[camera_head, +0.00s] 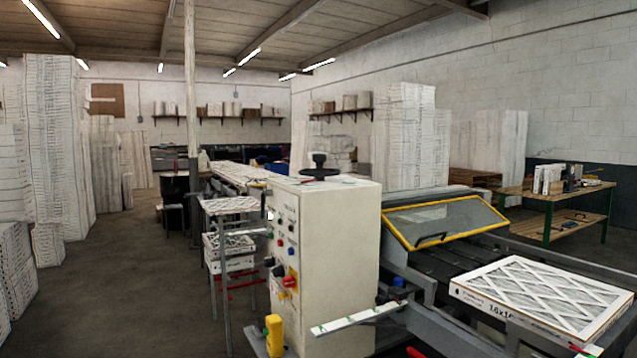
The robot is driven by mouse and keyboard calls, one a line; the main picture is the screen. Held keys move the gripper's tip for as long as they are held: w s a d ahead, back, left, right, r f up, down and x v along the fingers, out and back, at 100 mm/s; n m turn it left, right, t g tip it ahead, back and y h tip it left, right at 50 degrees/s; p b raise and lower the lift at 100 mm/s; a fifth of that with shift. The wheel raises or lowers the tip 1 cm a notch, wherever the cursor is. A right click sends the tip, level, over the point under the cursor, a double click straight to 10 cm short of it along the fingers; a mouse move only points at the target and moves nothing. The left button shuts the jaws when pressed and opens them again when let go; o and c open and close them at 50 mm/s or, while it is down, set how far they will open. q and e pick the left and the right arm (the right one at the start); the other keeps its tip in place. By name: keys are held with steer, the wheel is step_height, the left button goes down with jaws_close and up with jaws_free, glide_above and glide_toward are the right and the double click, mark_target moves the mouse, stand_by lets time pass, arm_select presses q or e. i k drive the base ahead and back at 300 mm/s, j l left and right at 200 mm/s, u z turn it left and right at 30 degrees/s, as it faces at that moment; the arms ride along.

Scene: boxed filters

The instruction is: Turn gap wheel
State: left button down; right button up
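A black handwheel (319,174), which looks like the gap wheel, sits on top of a cream control cabinet (338,235) near the middle of the view. It has a short upright knob and lies roughly flat. The cabinet's left face carries several coloured buttons and knobs, with a red and yellow switch (290,281) low down. I see neither of my grippers in this view, and nothing is touching the wheel.
A conveyor machine with a yellow-framed clear guard (444,222) stands right of the cabinet. A boxed filter (540,296) lies on it at the lower right. A filter stand (229,206) is left of the cabinet. Open floor (130,270) lies farther left, beside tall stacks (57,140).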

mark_target(318, 173)
steer(key=i+j, duration=0.15)
steer(key=i, duration=0.85)
steer(key=i+j+z, duration=0.45)
steer(key=j, duration=0.2)
steer(key=k, duration=0.05)
